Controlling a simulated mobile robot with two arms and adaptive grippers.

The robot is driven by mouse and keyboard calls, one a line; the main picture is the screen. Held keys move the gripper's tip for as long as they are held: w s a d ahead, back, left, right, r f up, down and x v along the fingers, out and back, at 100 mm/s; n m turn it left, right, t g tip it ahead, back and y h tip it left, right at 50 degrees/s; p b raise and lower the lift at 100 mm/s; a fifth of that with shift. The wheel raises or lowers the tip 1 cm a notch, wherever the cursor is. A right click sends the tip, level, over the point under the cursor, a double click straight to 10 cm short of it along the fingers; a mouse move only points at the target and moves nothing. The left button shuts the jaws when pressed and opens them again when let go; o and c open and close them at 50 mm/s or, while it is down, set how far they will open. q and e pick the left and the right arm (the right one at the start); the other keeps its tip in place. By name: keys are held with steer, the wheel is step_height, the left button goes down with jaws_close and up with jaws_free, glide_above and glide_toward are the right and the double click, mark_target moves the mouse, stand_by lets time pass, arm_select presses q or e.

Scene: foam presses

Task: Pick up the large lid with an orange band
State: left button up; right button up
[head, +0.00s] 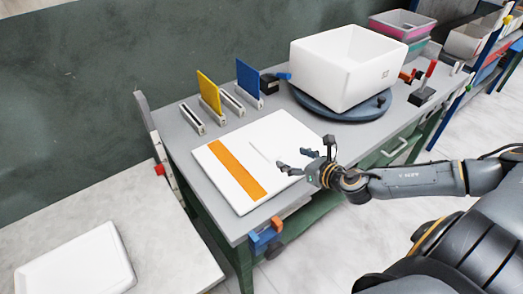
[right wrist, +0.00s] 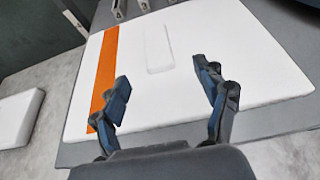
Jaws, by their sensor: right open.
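The large white lid with an orange band (head: 273,136) lies flat on the grey workbench in the head view. Its orange band runs along the left part, and a long raised ridge shows in its middle. The lid also fills much of the right wrist view (right wrist: 215,50). My right gripper (head: 292,161) is over the lid's right front part. In the right wrist view my right gripper (right wrist: 165,88) has its two fingers spread wide, with nothing between them but the lid's surface beyond. My left gripper is not in view.
A large white box (head: 335,75) stands on a round dark turntable (head: 362,112) behind the lid. Slotted holders with a yellow panel (head: 209,92) and a blue panel (head: 247,79) stand at the back. Another white lid-like piece (head: 75,268) lies on a lower surface at left.

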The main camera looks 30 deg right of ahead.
mark_target(266, 148)
steer(key=x, duration=0.3)
steer(key=shift+w+a+r+p, duration=0.1)
steer(key=shift+w+a+p, duration=0.05)
steer(key=shift+w+p, duration=0.15)
steer(key=shift+x, duration=1.55)
steer(key=shift+w+f+p, duration=0.15)
steer(key=shift+f+p, duration=0.05)
steer(key=shift+p, duration=0.15)
steer(key=x, duration=0.4)
steer(key=shift+a+f+p, duration=0.2)
steer(key=shift+a+p, duration=0.05)
steer(key=shift+p, duration=0.15)
steer(key=shift+w+f, duration=0.15)
steer(key=shift+w, duration=0.1)
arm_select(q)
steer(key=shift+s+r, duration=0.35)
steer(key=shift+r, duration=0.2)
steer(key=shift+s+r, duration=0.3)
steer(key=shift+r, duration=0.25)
arm_select(e)
steer(key=c, duration=1.3)
steer(key=shift+o, duration=0.2)
